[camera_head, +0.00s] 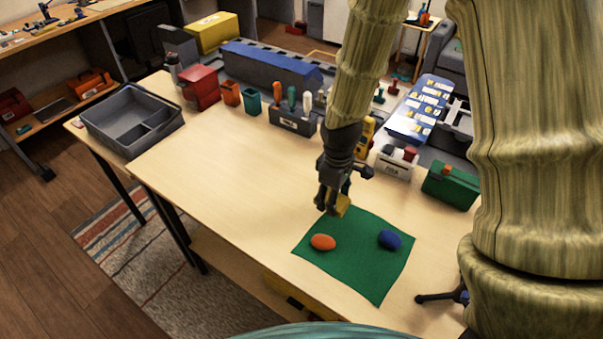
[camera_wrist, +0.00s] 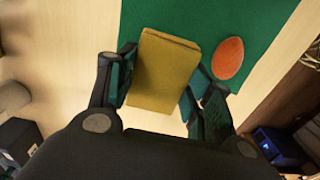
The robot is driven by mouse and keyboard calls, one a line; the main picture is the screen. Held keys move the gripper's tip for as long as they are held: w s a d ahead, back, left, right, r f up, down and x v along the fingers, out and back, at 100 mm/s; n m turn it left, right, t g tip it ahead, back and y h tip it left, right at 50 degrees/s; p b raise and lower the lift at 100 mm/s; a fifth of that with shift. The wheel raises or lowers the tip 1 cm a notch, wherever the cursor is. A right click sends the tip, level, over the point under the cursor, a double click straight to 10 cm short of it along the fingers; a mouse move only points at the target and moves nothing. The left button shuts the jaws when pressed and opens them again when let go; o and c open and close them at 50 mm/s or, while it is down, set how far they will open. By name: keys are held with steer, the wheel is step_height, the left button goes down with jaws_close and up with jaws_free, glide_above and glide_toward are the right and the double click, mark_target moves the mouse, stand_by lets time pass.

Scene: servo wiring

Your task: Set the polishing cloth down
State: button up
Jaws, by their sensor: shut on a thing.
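My gripper (camera_head: 333,203) is at the back edge of a green mat on the table, pointing down. It is shut on the polishing cloth, a folded yellow cloth (camera_wrist: 163,70) that sits between the two fingers in the wrist view. In the head view only a small part of the yellow cloth (camera_head: 343,205) shows beside the fingers. The cloth's far part overlaps the green mat (camera_wrist: 270,20) in the wrist view. I cannot tell whether it touches the surface.
An orange oval object (camera_head: 323,242) and a blue one (camera_head: 390,239) lie on the mat. A grey tray (camera_head: 112,140) stands at the left table end. A tool holder (camera_head: 292,120), a green box (camera_head: 451,185) and other containers line the back. The table's left middle is clear.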

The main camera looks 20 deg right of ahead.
steer(key=p, duration=0.5)
glide_above(292, 187)
steer(key=shift+w+f, duration=0.15)
steer(key=shift+f, duration=0.45)
steer(key=shift+f+p, duration=0.65)
steer(key=shift+f, duration=0.15)
steer(key=shift+f+p, duration=0.3)
steer(key=shift+f, duration=0.6)
steer(key=shift+f, duration=0.15)
steer(key=o, duration=0.9)
steer(key=shift+c, duration=0.2)
